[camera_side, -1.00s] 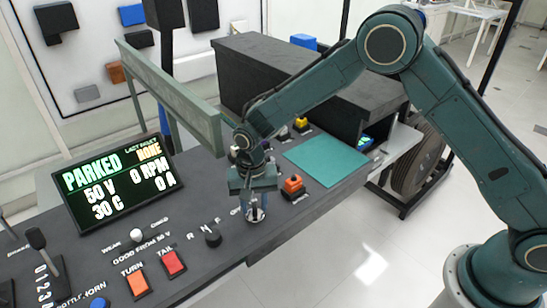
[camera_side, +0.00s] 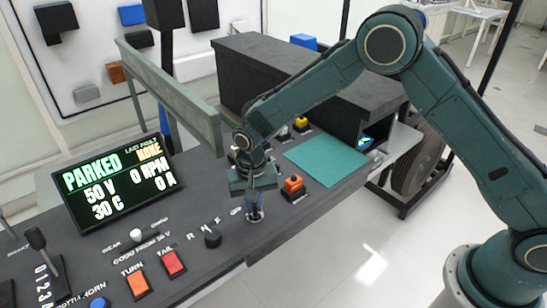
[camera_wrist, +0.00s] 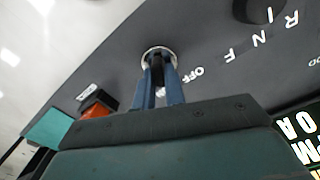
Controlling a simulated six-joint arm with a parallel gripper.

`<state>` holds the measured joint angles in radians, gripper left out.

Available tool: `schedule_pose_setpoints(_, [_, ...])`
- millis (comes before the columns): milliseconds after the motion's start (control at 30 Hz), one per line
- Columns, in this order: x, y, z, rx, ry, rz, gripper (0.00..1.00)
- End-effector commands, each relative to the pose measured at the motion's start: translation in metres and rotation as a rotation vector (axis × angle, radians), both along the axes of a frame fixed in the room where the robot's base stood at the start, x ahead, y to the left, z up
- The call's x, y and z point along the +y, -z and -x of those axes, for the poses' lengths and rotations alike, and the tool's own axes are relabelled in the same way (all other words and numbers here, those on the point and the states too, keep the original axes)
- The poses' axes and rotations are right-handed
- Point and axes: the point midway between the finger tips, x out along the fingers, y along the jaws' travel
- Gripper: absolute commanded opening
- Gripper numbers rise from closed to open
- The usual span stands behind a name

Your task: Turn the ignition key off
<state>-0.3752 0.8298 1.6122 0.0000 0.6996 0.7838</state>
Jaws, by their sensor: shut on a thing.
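My gripper (camera_side: 254,213) points down at the dark console, with its fingers at the ignition switch. In the wrist view its two blue fingers (camera_wrist: 159,88) are shut on the dark ignition key (camera_wrist: 156,70), which stands in a round silver collar (camera_wrist: 158,51). The white OFF label (camera_wrist: 193,74) is beside the collar. The fingers hide most of the key, so its exact angle is hard to tell. The display (camera_side: 115,183) reads PARKED, 50 V, 0 RPM, 30 C and 0 A.
A black R-N-F knob (camera_side: 212,239) is left of the gripper. An orange button (camera_side: 293,184) is close on the right, before a teal mat (camera_side: 325,158). Red (camera_side: 173,263) and orange (camera_side: 138,284) switches sit at front left. A green-grey rail (camera_side: 170,95) stands behind.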

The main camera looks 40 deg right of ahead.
Motion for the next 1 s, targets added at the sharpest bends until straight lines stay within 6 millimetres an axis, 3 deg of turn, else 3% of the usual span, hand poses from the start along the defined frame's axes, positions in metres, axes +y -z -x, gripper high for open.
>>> schedule_pose_setpoints(1000, [0.0034,-0.0009,-0.0003,-0.001,-0.842,0.0,0.0])
